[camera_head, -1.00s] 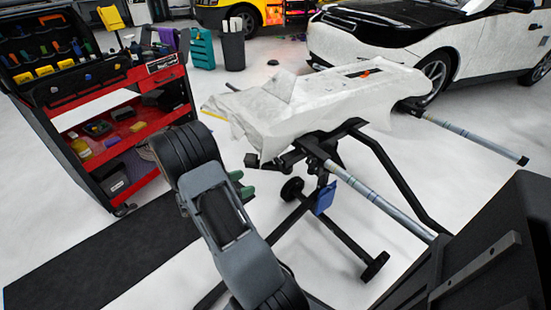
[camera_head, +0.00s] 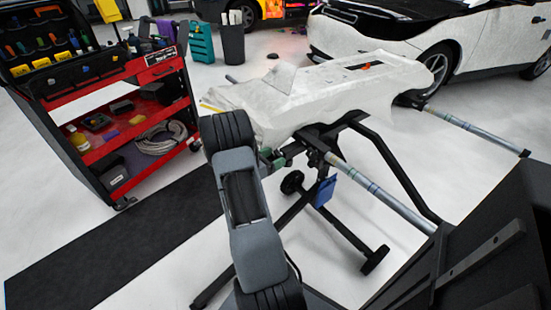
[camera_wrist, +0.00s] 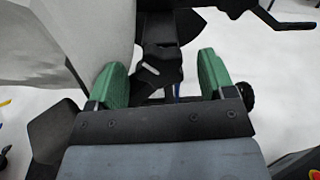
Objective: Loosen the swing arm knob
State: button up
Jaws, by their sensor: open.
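My gripper (camera_wrist: 162,80) is open, with its two green fingers spread wide in the wrist view. A black bracket (camera_wrist: 158,68) of the stand shows between and beyond the fingers; I see no contact with it. In the head view, green fingertips (camera_head: 268,160) show beside the stand's black joint (camera_head: 312,140), just under the front edge of the covered panel. I cannot pick out the swing arm knob for sure; it may be part of this dark joint. My arm hides some of the area to the left.
A white-covered panel (camera_head: 330,95) lies on the wheeled stand, its cover overhanging near my gripper. Metal bars (camera_head: 375,190) stick out to the right, and a blue tag (camera_head: 325,191) hangs below.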

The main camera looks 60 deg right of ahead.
jog(key=shift+s+d, duration=0.2)
jog(key=shift+d, duration=0.4)
